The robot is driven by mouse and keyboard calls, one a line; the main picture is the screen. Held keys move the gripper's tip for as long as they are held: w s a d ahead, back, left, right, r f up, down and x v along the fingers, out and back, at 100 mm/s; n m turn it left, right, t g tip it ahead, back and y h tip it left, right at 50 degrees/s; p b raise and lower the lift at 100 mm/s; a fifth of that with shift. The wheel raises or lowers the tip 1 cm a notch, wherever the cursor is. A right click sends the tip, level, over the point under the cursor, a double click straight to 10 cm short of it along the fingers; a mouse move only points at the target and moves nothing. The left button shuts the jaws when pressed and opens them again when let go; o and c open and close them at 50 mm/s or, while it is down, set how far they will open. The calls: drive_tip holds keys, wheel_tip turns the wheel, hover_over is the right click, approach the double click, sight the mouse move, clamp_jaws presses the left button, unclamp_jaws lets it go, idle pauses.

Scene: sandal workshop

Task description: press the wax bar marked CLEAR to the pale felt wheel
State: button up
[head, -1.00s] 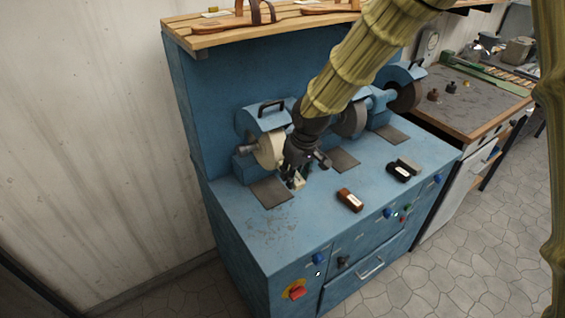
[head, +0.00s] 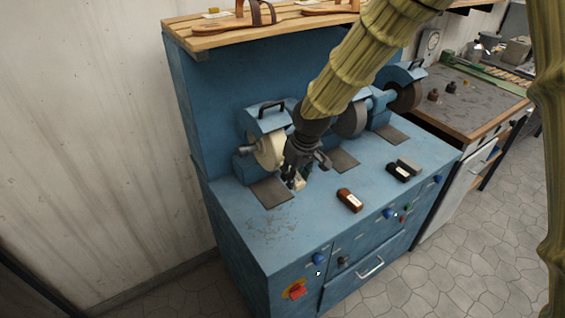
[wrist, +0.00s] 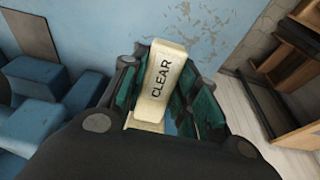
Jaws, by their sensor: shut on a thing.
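The wax bar marked CLEAR (wrist: 161,84) is cream-coloured and sits between the fingers of my gripper (wrist: 158,95) in the wrist view, its label readable. In the head view my gripper (head: 297,180) is shut on the bar (head: 301,182), low over the blue bench top. The pale felt wheel (head: 269,150) stands just left of and behind my gripper, under a blue guard. The bar looks close to the wheel, but my gripper partly covers the wheel and I cannot tell whether they touch.
A brown bar (head: 349,200) and a black bar (head: 398,172) lie on the blue bench (head: 300,228) to the right. More wheels (head: 354,118) stand along its back. A wooden shelf (head: 290,22) with sandals is above. The bench's front left is clear.

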drive_tip(key=shift+s+d, duration=0.1)
drive_tip(key=shift+s, duration=0.05)
idle(0.3)
drive_tip(key=s+d+f, duration=0.1)
drive_tip(key=s+d, duration=0.3)
drive_tip(key=s, duration=0.1)
drive_tip(key=shift+s+f, duration=0.2)
drive_tip(key=shift+f, duration=0.2)
idle(0.4)
idle(0.3)
